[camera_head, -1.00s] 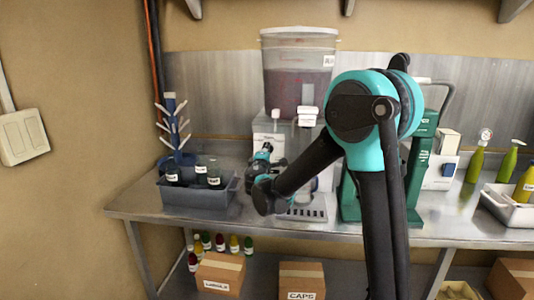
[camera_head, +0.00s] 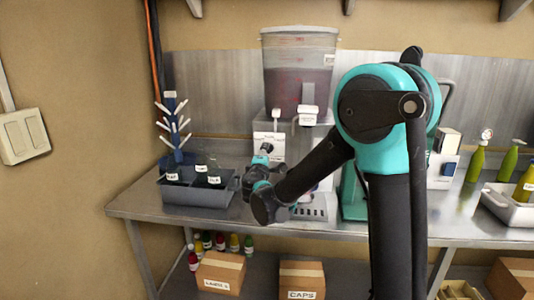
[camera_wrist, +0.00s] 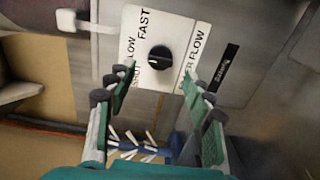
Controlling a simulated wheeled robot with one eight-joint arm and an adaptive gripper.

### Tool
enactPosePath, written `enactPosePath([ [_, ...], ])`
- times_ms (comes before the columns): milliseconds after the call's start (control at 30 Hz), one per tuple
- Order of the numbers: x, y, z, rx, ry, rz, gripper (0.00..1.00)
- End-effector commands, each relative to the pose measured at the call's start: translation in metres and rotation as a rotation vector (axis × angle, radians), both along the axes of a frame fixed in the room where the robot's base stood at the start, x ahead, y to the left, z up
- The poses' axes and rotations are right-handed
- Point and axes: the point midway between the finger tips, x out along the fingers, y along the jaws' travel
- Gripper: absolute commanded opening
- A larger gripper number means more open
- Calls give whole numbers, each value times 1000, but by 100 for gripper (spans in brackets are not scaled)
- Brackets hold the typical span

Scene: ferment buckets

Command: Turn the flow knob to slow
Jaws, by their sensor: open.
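The black round flow knob (camera_wrist: 159,58) sits on a white label plate (camera_wrist: 178,30) in the wrist view. Printed words including "FAST" and "FLOW" stand around the knob, and one word is partly hidden by a finger. A light pointer mark shows on the knob. My gripper (camera_wrist: 162,82) is open, with its green-padded fingers on either side of the line to the knob and nothing between them. I cannot tell whether a fingertip touches the plate.
The dispenser's clear tank (camera_head: 298,75) holds dark reddish liquid. A grey bin (camera_head: 205,195) with dark bottles stands left of my gripper, before a blue drying rack (camera_head: 172,120). A white lever (camera_wrist: 68,20) shows near the plate. Green bottles (camera_head: 475,163) stand at the right.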

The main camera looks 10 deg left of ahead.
Motion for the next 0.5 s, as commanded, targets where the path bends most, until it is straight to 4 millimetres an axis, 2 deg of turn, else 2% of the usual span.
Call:
enactPosePath([
  [33, -13, 1, 0, 0, 0, 3, 52],
  [200, -45, 2, 0, 0, 0, 3, 52],
  [300, -60, 3, 0, 0, 0, 2, 52],
  [500, -74, 2, 0, 0, 0, 0, 52],
])
